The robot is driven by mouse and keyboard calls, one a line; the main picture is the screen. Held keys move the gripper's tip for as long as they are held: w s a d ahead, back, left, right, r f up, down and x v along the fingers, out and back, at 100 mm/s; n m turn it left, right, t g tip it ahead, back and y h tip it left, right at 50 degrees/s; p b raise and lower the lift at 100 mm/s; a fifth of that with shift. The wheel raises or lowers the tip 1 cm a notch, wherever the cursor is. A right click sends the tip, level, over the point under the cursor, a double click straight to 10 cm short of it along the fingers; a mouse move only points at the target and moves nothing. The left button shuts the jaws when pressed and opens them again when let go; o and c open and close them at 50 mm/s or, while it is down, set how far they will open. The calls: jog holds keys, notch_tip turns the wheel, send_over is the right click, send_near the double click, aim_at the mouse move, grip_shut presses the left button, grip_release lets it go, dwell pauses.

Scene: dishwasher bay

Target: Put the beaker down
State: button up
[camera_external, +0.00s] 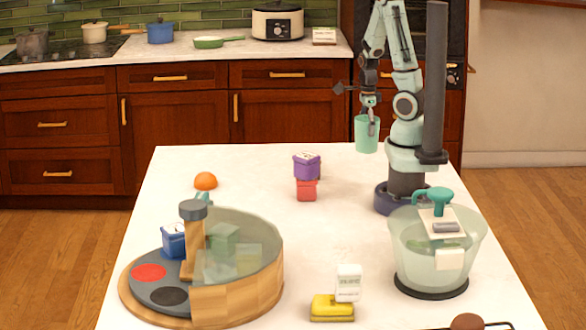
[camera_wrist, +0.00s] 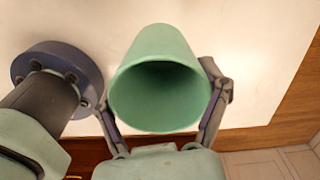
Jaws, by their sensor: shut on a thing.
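The beaker (camera_external: 367,134) is a mint-green cup, held upright by my gripper (camera_external: 369,112) near the far right edge of the white table. In the wrist view the beaker (camera_wrist: 160,88) shows its open mouth, and its inside looks empty. The two fingers of my gripper (camera_wrist: 165,110) close on its left and right sides. In the external view the beaker overlaps the table's far edge. I cannot tell exactly how high it is above the table.
The white table (camera_external: 370,250) has free room in its middle. A purple and red block stack (camera_external: 306,177), an orange dome (camera_external: 205,181), a round wooden-based container (camera_external: 235,290), a clear tub (camera_external: 435,255) and a yellow item with a white timer (camera_external: 332,307) stand on it.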

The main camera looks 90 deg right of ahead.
notch_tip(320, 180, up, 10)
jog(key=w+a+n, duration=0.8)
jog(key=w+a, duration=0.3)
jog(key=a, duration=0.1)
jog(key=a+n, duration=0.8)
jog(key=a, duration=0.7)
jog(key=shift+w+a+f, duration=0.85)
jog(key=shift+w+f, duration=1.3)
jog(key=shift+f, duration=0.85)
jog(key=shift+w+a+f, duration=0.8)
jog(key=shift+w+f, duration=1.4)
jog(key=shift+f, duration=0.8)
jog(key=shift+w+a+f, duration=0.85)
jog(key=shift+w+f, duration=1.3)
jog(key=shift+f, duration=0.85)
jog(key=shift+f, duration=0.1)
